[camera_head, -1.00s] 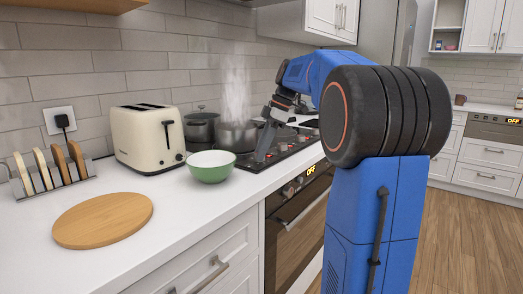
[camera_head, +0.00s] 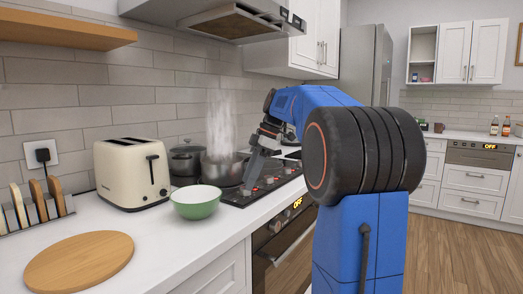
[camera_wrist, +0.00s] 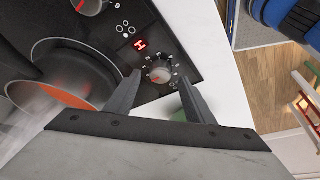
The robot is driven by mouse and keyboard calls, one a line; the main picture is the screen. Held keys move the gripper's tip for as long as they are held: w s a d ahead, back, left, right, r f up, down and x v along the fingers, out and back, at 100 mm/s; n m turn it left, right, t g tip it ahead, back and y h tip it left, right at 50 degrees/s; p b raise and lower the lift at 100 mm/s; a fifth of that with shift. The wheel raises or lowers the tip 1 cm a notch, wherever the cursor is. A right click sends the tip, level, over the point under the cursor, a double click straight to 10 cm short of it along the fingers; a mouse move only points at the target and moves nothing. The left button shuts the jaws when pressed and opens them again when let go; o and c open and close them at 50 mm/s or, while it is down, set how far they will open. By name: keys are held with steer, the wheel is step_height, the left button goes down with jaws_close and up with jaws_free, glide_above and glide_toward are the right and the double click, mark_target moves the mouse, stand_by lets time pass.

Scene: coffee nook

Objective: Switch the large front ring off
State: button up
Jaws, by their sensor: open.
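The black hob (camera_head: 240,193) has a row of control knobs along its front side. Another knob (camera_wrist: 91,4) is at the top edge. A steaming pot (camera_head: 223,168) stands on the hob; its orange contents show in the wrist view (camera_wrist: 60,97). In the head view my gripper (camera_head: 248,186) is low over the hob's near end.
A green bowl (camera_head: 196,204) stands on the counter close to my gripper. A cream toaster (camera_head: 130,175) and a round wooden board (camera_head: 80,262) are further left. A dark lidded pot (camera_head: 186,160) is behind the steaming one. The range hood (camera_head: 235,20) hangs above.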

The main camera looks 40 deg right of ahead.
steer(key=v, duration=1.5)
steer(key=shift+s+r, duration=0.1)
